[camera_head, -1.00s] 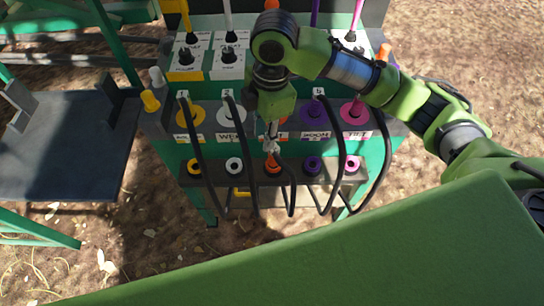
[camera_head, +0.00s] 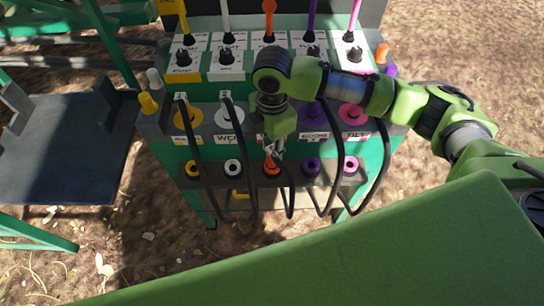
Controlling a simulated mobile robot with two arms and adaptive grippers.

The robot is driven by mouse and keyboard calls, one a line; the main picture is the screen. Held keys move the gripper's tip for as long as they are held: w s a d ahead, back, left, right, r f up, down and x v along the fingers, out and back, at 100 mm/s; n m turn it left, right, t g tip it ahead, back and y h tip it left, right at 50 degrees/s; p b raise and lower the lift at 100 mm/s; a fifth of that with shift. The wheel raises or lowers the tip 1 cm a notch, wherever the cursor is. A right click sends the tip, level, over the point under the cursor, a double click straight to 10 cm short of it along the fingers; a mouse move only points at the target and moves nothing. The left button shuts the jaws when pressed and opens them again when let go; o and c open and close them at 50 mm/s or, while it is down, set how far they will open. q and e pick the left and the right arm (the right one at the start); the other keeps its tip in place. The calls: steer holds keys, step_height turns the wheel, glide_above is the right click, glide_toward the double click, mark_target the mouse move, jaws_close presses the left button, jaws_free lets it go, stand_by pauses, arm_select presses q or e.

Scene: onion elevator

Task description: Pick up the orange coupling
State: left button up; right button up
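The orange coupling (camera_head: 271,168) sits in the lower row of couplings on the dark shelf, between the white and purple ones. My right gripper (camera_head: 272,158) hangs just above it, pointing down, and overlaps it in view. The fingers are too small and partly hidden, so I cannot tell how far apart they are or whether they touch the coupling. My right arm covers the panel's middle. My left gripper is not in view.
Yellow (camera_head: 193,169), white (camera_head: 233,169), purple (camera_head: 312,166) and pink (camera_head: 350,165) couplings stand alongside with black hoses looping near them. Levers rise at the back. A dark platform (camera_head: 65,150) lies at the left. A large green surface (camera_head: 370,250) fills the front.

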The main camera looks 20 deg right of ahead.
steer(key=shift+f, duration=1.95)
jaws_close()
steer(key=shift+r, duration=0.15)
